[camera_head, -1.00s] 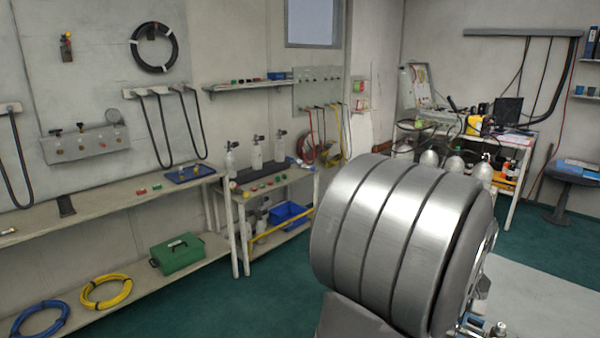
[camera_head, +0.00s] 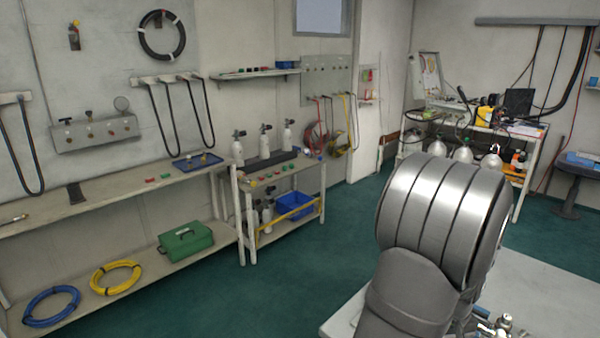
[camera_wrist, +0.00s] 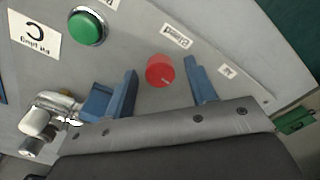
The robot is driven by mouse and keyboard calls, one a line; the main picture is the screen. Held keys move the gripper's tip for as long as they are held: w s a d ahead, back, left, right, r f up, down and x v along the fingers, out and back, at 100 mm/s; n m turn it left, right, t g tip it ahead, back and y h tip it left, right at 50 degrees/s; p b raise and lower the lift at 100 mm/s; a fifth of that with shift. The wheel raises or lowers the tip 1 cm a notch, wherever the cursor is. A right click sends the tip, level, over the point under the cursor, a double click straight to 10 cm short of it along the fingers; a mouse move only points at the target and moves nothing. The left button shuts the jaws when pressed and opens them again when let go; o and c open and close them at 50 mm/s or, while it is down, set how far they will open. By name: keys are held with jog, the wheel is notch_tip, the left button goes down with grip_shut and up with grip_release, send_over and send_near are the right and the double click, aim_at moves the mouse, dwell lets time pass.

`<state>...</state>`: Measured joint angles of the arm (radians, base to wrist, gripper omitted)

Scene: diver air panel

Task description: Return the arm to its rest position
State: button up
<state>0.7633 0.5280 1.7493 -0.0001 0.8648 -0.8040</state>
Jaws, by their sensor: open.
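My gripper (camera_wrist: 160,70) shows in the wrist view as two blue fingers, spread apart with nothing between them that they touch. They sit over a grey panel (camera_wrist: 225,40). A red round knob (camera_wrist: 160,70) on the panel appears between the fingertips. A green button (camera_wrist: 87,27) is at the upper left. A metal valve fitting (camera_wrist: 42,124) is beside the left finger. In the head view my large grey arm links fill the right foreground and hide the gripper.
A pale work surface (camera_head: 550,290) lies at the lower right, with metal fittings (camera_head: 505,326) near my arm. A shelf cart (camera_head: 285,190) with bottles and a long wall bench (camera_head: 120,190) stand at the left. Green floor (camera_head: 300,270) between is clear.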

jog(key=shift+r, duration=0.1)
notch_tip(320, 180, up, 18)
notch_tip(320, 180, down, 18)
jog(key=shift+r, duration=0.2)
jog(key=shift+f, duration=0.35)
jog(key=m, duration=0.3)
jog(key=shift+r, duration=0.1)
jog(key=m, duration=0.8)
jog(key=shift+m, duration=2.4)
